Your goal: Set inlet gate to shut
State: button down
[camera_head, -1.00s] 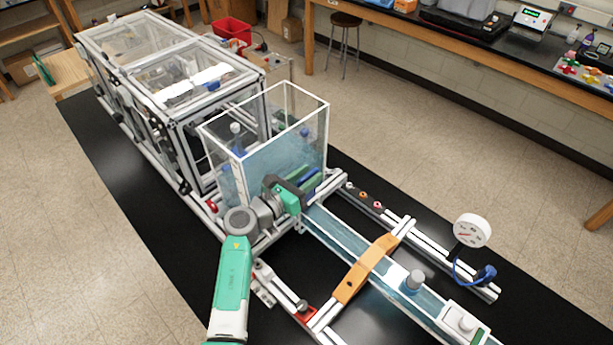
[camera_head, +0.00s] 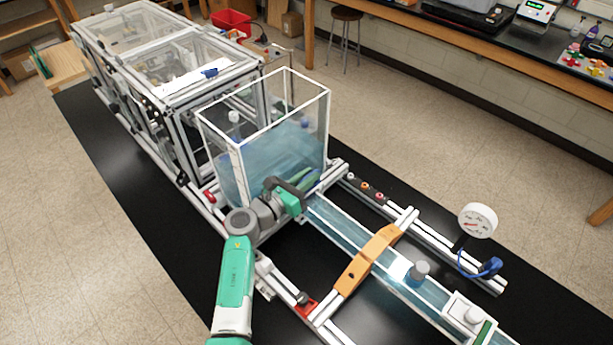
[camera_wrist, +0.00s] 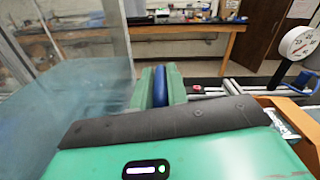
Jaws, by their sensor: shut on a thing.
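The clear inlet tank (camera_head: 284,108) holds bluish water and stands at the head of a narrow clear flume channel (camera_head: 345,234). My gripper (camera_head: 309,181) is at the tank's front wall, where the channel begins. In the wrist view the two green fingers of my gripper (camera_wrist: 159,88) are closed on a blue handle (camera_wrist: 160,85), which I take to be the inlet gate's. The fingers hide most of the handle. The gate plate is hidden, so I cannot tell how high it stands.
An orange bridge (camera_head: 368,260) spans the channel, with a grey knob (camera_head: 417,272) beyond it. A round white gauge (camera_head: 478,220) stands to the right beside a blue fitting (camera_head: 490,267). Aluminium rails (camera_head: 385,207) flank the channel. The black bench top (camera_head: 125,185) is clear at left.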

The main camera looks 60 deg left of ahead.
jog(key=shift+d+f, duration=0.1)
jog(key=shift+f, duration=0.3)
jog(key=c, duration=1.5)
grip_release()
jog(key=shift+o, duration=0.5)
jog(key=shift+r, duration=0.15)
jog(key=v, duration=0.7)
jog(key=shift+s+p, duration=0.35)
jog(key=shift+p, duration=0.1)
jog(key=shift+d, duration=0.1)
